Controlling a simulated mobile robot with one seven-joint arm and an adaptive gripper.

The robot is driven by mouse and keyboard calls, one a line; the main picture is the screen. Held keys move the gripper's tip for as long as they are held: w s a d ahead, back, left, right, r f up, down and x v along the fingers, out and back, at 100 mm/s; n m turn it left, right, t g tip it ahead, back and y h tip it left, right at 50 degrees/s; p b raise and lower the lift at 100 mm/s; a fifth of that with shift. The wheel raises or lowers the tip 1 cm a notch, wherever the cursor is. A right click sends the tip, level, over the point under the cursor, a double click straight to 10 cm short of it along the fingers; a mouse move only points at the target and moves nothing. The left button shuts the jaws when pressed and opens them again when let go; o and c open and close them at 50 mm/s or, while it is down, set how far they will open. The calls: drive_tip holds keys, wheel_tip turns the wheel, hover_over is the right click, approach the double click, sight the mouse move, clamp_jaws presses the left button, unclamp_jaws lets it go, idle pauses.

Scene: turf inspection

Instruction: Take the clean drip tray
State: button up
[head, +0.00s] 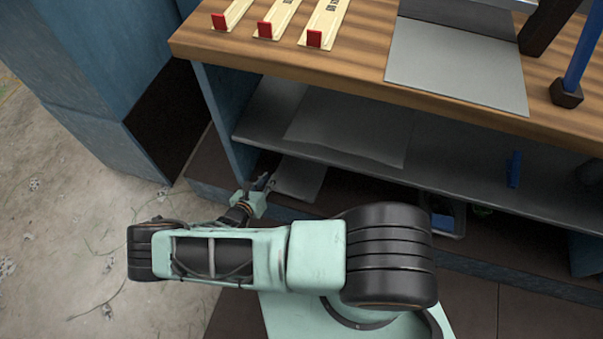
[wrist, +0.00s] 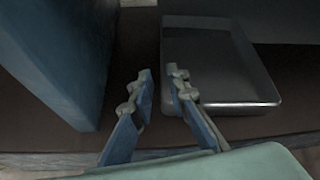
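A shallow grey metal tray (wrist: 225,60) with raised walls lies on the dark bottom shelf in the wrist view. Its inside looks plain, with no clear dirt. In the head view a pale grey flat shape on the low shelf (head: 301,178), just right of my gripper, appears to be this tray. My gripper (wrist: 160,76) is open and empty, its two fingers apart at the tray's left side. The right finger overlaps the tray's left edge in the picture; I cannot tell whether it touches. In the head view my gripper (head: 266,181) reaches under the middle shelf.
A blue upright panel (wrist: 55,60) stands close left of my gripper. The grey middle shelf (head: 340,128) lies above, under a wooden worktop (head: 350,62). A bin (head: 447,218) sits on the low shelf farther right. The floor at left is clear.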

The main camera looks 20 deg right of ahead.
sight(278, 170)
drive_tip(key=x, duration=0.3)
drive_tip(key=shift+d+f+b, duration=0.1)
drive_tip(key=shift+f+b, duration=0.05)
drive_tip(key=shift+b, duration=0.2)
drive_tip(key=b+x, duration=0.1)
drive_tip(key=x, duration=0.1)
drive_tip(key=b+x, duration=0.1)
drive_tip(key=x, duration=0.1)
drive_tip(key=shift+d+f, duration=0.1)
drive_tip(key=shift+f, duration=0.3)
drive_tip(key=shift+w+d, duration=0.15)
drive_tip(key=shift+w, duration=0.05)
clamp_jaws()
